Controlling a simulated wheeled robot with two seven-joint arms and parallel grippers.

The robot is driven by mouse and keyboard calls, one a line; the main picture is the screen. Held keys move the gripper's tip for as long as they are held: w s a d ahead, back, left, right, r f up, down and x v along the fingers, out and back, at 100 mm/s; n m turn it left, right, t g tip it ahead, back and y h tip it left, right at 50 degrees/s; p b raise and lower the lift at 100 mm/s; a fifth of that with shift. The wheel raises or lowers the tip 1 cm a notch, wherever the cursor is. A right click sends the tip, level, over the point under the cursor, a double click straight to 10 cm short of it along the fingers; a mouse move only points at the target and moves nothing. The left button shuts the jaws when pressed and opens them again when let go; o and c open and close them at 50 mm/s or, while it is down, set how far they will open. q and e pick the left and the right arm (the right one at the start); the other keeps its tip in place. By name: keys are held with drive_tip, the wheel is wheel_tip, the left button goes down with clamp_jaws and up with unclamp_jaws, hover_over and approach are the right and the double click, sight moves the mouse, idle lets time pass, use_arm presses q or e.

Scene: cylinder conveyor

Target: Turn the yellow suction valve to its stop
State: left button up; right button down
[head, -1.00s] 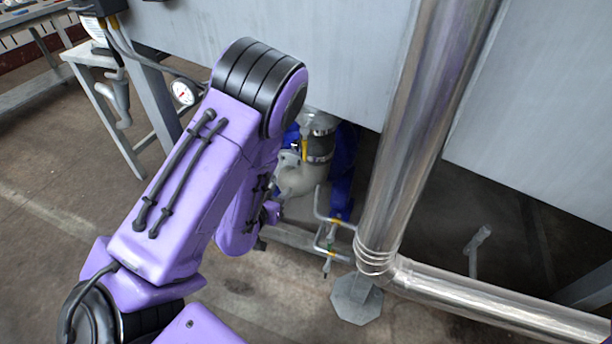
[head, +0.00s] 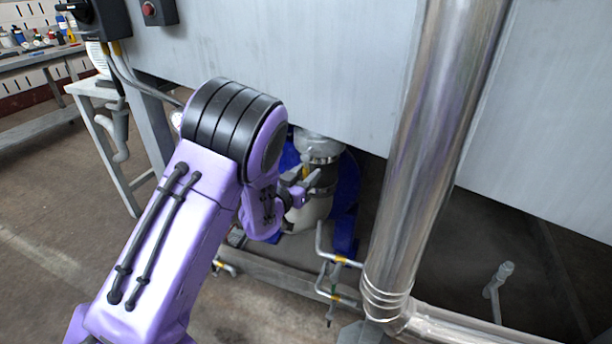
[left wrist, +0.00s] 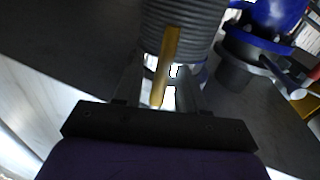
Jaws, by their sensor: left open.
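The yellow valve handle (left wrist: 167,62) shows in the left wrist view as a narrow upright yellow bar in front of a grey ribbed hose (left wrist: 183,22). My left gripper (left wrist: 160,82) is open, with the bar between its two dark fingers. I cannot tell whether either finger touches it. In the head view my left gripper (head: 305,180) is at the pale pipe fitting (head: 310,210) under the grey tank, and the handle is mostly hidden there behind the gripper and arm. My right gripper is in neither view.
The grey tank wall (head: 330,70) overhangs the fitting. A large shiny pipe (head: 425,150) runs down to its right. Thin bent pipes with yellow bands (head: 340,260) stand below. Blue pump parts (left wrist: 275,15) lie right of the hose. Open floor (head: 50,260) is at left.

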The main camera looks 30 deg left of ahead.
use_arm(q)
clamp_jaws()
